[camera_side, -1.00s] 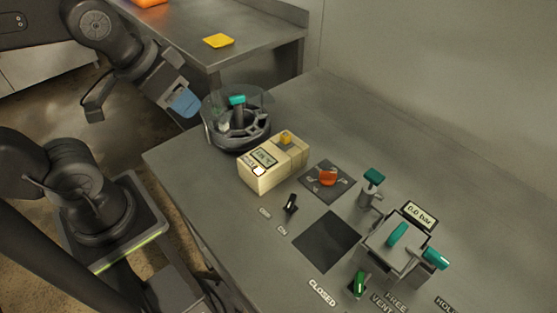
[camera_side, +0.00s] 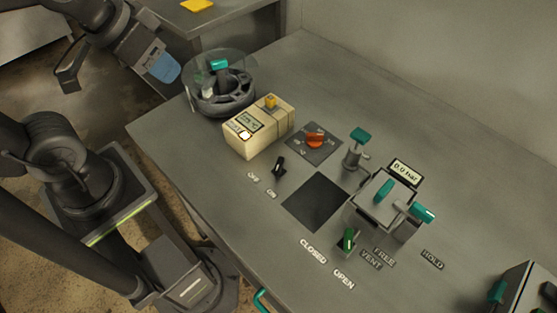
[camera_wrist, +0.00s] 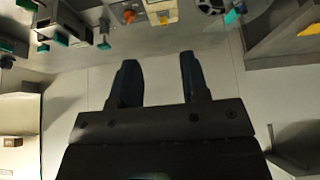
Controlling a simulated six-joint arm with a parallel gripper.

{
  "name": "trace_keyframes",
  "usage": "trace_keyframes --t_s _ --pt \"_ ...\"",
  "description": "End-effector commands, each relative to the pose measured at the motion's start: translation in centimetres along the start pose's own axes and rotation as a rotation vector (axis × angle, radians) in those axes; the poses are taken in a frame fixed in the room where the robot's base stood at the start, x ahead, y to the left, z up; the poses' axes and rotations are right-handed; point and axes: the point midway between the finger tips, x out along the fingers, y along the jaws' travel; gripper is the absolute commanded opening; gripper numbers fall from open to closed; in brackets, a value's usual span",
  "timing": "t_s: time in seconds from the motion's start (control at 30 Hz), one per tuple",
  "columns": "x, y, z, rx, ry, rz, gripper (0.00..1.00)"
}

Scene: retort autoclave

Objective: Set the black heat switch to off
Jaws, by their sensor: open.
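The black heat switch (camera_side: 279,166) is a small lever on the grey bench, in front of the cream controller box (camera_side: 258,128) in the side view. Its OFF label (camera_side: 253,177) and ON label (camera_side: 272,194) lie on the bench, OFF to the left of ON. I cannot tell which label the lever points to. My gripper (camera_side: 116,77) is open and empty, at the upper left, well away from the switch and beyond the bench edge. Its two dark fingers (camera_wrist: 157,78) stand apart in the wrist view, where I cannot make out the switch clearly.
A round basket (camera_side: 222,92) with a clear lid stands left of the box. An orange knob (camera_side: 314,140), a teal-topped valve (camera_side: 357,145), a grey unit with teal handles (camera_side: 385,207) and a green lever (camera_side: 348,240) stand to the right. A dark square (camera_side: 316,202) lies flat between them.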

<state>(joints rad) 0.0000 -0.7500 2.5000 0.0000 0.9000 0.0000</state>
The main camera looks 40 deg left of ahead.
Motion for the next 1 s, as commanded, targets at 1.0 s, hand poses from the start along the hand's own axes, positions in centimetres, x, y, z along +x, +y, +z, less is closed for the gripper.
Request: trace_keyframes --t_s 1.0 --pt "19.2 12.2 -6.1 -0.468 -0.475 -0.113 0.41"
